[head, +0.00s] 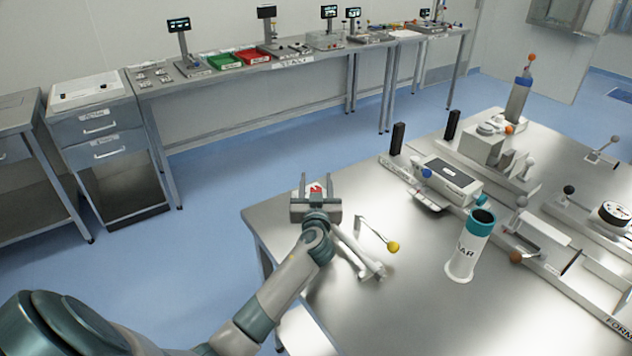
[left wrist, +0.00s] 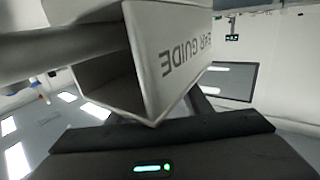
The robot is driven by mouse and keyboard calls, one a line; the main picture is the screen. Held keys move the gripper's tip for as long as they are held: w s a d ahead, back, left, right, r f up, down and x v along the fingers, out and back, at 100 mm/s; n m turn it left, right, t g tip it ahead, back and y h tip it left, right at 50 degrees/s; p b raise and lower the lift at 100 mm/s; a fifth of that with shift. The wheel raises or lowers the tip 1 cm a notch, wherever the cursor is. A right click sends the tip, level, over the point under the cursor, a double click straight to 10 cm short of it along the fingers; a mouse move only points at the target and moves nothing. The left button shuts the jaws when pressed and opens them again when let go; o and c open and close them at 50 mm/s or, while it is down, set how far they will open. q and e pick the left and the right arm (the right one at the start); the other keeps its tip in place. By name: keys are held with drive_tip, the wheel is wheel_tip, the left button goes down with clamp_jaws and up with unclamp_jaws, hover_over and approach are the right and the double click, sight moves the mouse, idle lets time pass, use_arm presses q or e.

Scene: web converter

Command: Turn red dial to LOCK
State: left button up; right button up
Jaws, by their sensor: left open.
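The red dial (head: 316,188) shows as a small red patch with white on a grey box (head: 296,212) at the table's near left corner. My left gripper (head: 316,180) is at this box, its two fingers apart and upright in the picture, one on each side of the red patch. I cannot tell whether the fingers touch the dial. The dial's pointer and any LOCK mark are too small to read. In the left wrist view a white hollow guide (left wrist: 185,45) with the letters "EAR GUIDE" fills the upper middle; the dial is not seen there. My right gripper is not in view.
A white bracket (head: 358,250) and a lever with a yellow knob (head: 392,246) are just right of my left gripper. A white cylinder with a teal rim (head: 464,258) stands further right. Machine modules (head: 450,178) line the table's far side. The table's front middle is clear.

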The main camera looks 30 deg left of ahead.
use_arm(q)
drive_tip(key=c, duration=1.1)
drive_tip(key=shift+o, duration=0.2)
